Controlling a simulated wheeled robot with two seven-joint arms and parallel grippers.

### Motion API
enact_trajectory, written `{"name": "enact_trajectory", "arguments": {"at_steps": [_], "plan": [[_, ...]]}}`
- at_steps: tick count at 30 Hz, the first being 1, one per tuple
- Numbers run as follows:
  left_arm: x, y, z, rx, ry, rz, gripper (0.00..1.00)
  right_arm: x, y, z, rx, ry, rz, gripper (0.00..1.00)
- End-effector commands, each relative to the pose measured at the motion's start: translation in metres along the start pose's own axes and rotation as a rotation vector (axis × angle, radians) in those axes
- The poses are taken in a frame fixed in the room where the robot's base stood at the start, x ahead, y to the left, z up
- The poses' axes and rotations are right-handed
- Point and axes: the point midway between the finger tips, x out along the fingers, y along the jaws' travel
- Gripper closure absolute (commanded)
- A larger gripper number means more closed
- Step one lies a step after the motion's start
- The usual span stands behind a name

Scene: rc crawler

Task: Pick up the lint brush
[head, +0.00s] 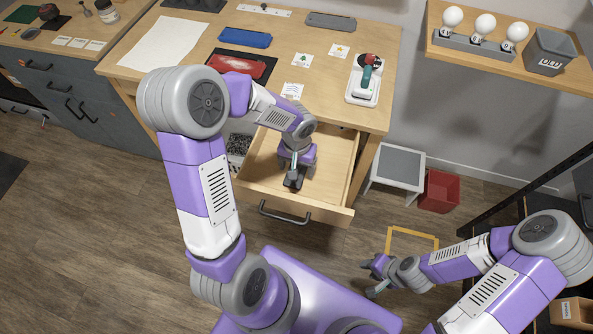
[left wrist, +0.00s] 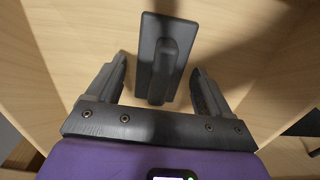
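The lint brush (left wrist: 148,62), a dark grey flat plate with a raised rounded handle, lies in the open wooden drawer (head: 340,165). In the left wrist view its handle stands between the two fingers of my left gripper (left wrist: 160,88), with a gap on each side. My left gripper is open and points down into the drawer, and it also shows in the head view (head: 294,178). There the gripper mostly hides the brush. My right gripper (head: 372,278) is open and empty, low over the floor to the right of the drawer.
The drawer's front (head: 293,208) and side walls stand close around my left gripper. The workbench top (head: 325,95) above holds a red tray, a blue case and a white stand. A grey-topped stool (head: 399,163) and a red bin (head: 439,190) stand right of the drawer.

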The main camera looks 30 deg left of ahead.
Motion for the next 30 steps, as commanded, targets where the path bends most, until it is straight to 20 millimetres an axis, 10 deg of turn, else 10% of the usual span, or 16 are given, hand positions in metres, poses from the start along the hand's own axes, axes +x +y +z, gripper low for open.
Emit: {"name": "enact_trajectory", "arguments": {"at_steps": [10,20,30], "plan": [[0.000,0.000,0.000,0.000,0.000,0.000,0.74,0.000,0.000,0.000,0.000,0.000,0.000,0.62],[-0.012,0.000,-0.001,0.000,0.002,-0.001,0.74,-0.005,-0.002,0.000,0.000,0.000,0.000,0.62],[-0.079,0.000,-0.001,0.000,0.005,0.000,0.74,-0.029,-0.011,0.001,0.000,0.000,0.000,0.62]]}}
